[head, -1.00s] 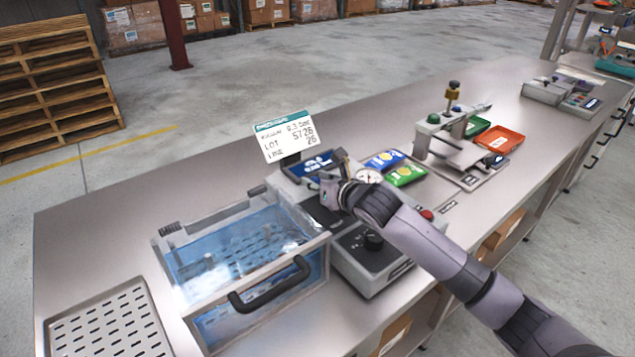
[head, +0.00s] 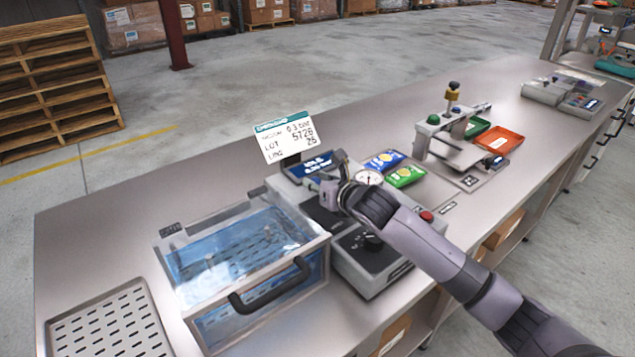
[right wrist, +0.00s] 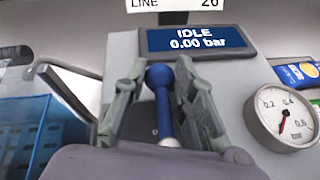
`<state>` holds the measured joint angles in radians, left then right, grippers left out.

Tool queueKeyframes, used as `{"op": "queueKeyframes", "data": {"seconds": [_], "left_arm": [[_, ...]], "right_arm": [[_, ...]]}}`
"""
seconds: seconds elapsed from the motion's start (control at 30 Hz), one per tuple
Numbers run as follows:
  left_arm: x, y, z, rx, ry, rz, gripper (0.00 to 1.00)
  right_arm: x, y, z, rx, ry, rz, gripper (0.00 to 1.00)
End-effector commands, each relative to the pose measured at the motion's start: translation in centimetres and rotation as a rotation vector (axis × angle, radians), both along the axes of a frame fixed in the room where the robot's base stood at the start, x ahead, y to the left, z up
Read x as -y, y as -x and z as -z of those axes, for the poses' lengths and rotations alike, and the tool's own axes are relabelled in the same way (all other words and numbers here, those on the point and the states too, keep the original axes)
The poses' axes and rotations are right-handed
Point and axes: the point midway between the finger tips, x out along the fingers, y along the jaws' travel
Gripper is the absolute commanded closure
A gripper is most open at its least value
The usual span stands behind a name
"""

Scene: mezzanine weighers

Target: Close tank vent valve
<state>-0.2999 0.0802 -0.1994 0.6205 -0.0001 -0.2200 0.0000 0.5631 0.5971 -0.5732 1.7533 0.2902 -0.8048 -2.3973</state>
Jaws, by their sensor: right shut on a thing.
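My right gripper (head: 333,180) is over the grey control unit, just in front of its display. In the right wrist view, its two fingers (right wrist: 160,70) stand on either side of a blue round-knobbed lever (right wrist: 163,112), which I take to be the vent valve, and are shut on it. The lever points up toward the display; its base is hidden by my gripper. The clear tank (head: 195,300) with blue water stands to the left of the unit. The display (right wrist: 195,39) reads IDLE, 0.00 bar. My left gripper is out of view.
A round gauge (right wrist: 283,117) sits right of the lever; its needle points low. A black knob (head: 366,241) and red button (head: 426,215) are near my arm. Blue and green packets (head: 405,177) lie beyond. A perforated tray (head: 105,325) is at front left.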

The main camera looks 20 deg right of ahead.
Motion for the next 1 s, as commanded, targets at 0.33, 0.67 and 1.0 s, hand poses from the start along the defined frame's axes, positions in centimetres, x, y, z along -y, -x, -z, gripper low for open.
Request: {"op": "queueKeyframes", "data": {"seconds": [0.33,0.67,1.0], "left_arm": [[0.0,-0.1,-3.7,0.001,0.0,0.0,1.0],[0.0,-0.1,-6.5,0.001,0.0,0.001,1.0],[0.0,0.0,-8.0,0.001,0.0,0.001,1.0]], "right_arm": [[0.9,-0.2,-0.4,-0.004,0.001,0.191,1.0],[2.4,-0.3,-0.4,-0.002,-0.001,0.444,1.0],[3.4,-0.1,-0.1,-0.002,0.0,0.606,1.0]]}}
